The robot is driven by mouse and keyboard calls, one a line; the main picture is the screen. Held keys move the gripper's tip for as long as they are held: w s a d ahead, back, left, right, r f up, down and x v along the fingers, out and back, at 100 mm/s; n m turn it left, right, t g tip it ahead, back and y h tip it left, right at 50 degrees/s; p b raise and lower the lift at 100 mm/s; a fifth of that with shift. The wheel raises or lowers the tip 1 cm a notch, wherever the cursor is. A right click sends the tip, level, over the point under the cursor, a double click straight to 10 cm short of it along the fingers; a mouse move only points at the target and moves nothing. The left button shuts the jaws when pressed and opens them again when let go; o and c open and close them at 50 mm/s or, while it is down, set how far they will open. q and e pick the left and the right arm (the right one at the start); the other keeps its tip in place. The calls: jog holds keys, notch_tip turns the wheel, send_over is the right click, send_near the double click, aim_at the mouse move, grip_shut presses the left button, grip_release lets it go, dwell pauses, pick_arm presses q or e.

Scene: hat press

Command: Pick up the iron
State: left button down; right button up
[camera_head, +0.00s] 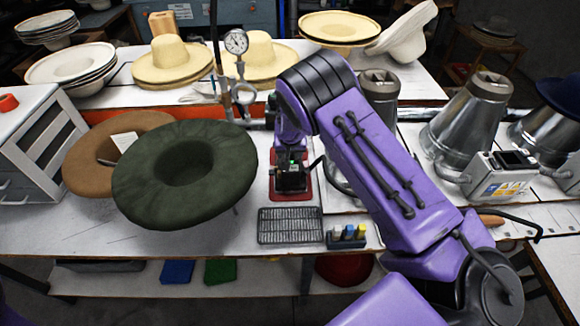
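My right arm comes in from the lower right and bends down over the middle of the table. Its dark gripper (290,180) is over a small red mat (291,194). Whether its fingers are open or shut is not clear. I cannot make out the iron as a separate thing; dark shapes on the mat blend with the gripper, and my arm hides part of the table behind it. My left gripper is not in view.
A dark green hat (185,172) and a brown hat (85,160) are left of the mat. A wire rack (290,226) and a small block with coloured pieces (346,236) lie in front. Metal cones (466,118) stand at right. A pressure gauge (236,42) rises behind.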

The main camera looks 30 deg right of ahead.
jog(key=shift+s+r, duration=0.15)
jog(key=shift+c, duration=1.3)
grip_shut()
jog(key=shift+r, duration=0.25)
jog(key=shift+f, duration=0.1)
jog(key=shift+w, duration=0.2)
